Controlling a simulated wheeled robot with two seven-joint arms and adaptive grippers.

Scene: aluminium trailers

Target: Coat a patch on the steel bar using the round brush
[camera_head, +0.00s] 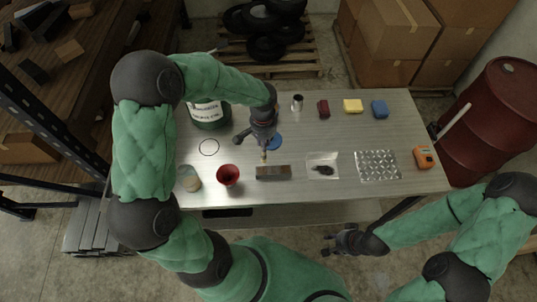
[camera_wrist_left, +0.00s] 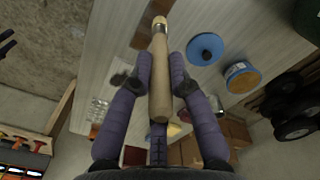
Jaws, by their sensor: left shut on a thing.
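My left gripper (camera_head: 262,140) is shut on the round brush, whose pale wooden handle (camera_wrist_left: 159,85) lies between its two fingers in the left wrist view (camera_wrist_left: 159,72). In the head view the brush (camera_head: 264,157) points down at the far edge of the steel bar (camera_head: 273,174). Contact between them cannot be told. The bar is a brownish flat block near the table's front edge; part of it shows beyond the brush in the wrist view (camera_wrist_left: 145,28). My right gripper (camera_head: 330,244) is empty, fingers apart, in front of the table.
A blue lid (camera_wrist_left: 205,48) and an open blue-rimmed tin (camera_wrist_left: 242,77) stand near the brush. On the table (camera_head: 225,160) are a red cup (camera_head: 228,175), a jar (camera_head: 189,178), a clear tray (camera_head: 322,158), a dimpled plate (camera_head: 378,165) and a large green container (camera_head: 209,114).

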